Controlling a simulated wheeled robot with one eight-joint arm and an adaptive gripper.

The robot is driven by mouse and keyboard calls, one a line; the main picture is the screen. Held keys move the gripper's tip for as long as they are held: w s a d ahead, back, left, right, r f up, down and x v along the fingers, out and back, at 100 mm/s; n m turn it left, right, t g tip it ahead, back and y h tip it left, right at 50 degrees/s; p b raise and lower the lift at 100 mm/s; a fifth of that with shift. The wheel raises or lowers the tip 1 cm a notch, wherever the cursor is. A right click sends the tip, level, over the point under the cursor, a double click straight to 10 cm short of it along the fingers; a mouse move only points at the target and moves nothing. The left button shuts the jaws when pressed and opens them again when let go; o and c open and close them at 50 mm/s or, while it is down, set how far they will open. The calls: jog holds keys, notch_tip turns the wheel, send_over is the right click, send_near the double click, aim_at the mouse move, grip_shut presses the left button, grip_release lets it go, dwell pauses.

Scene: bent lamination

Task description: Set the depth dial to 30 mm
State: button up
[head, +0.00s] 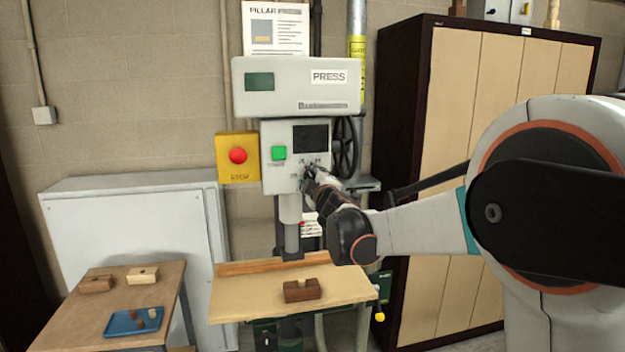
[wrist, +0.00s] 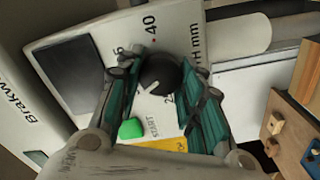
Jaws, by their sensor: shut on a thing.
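The depth dial (wrist: 158,73) is a dark round knob on the grey press panel, seen between my fingers in the wrist view. A pale pointer mark shows on its lower-left part in that picture. A printed 40 is above it; other scale numbers are partly covered by my fingers, so I cannot read the exact setting. My gripper (wrist: 163,70) is shut on the dial, with one green-padded finger on each side. In the head view my gripper (head: 309,177) reaches the lower part of the press panel (head: 270,170) and hides the dial.
A green start button (head: 279,153) and a red stop button (head: 238,155) on a yellow box are left of my gripper. A brown block (head: 302,290) lies on the press table (head: 240,302). A side table (head: 75,325) holds two blocks and a blue tray (head: 133,322).

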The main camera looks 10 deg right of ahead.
jog(key=shift+r, duration=0.1)
jog(key=o, duration=1)
jog(key=shift+o, duration=0.2)
jog(key=shift+s+f, duration=0.3)
jog(key=shift+s, duration=0.1)
jog(key=shift+o, duration=0.2)
jog(key=shift+s+f, duration=0.2)
jog(key=shift+s, duration=0.4)
jog(key=shift+s+f, duration=0.15)
jog(key=shift+s, duration=0.4)
jog(key=s+r, duration=0.1)
jog(key=s, duration=0.8)
jog(key=shift+s, duration=0.15)
jog(key=shift+r, duration=0.1)
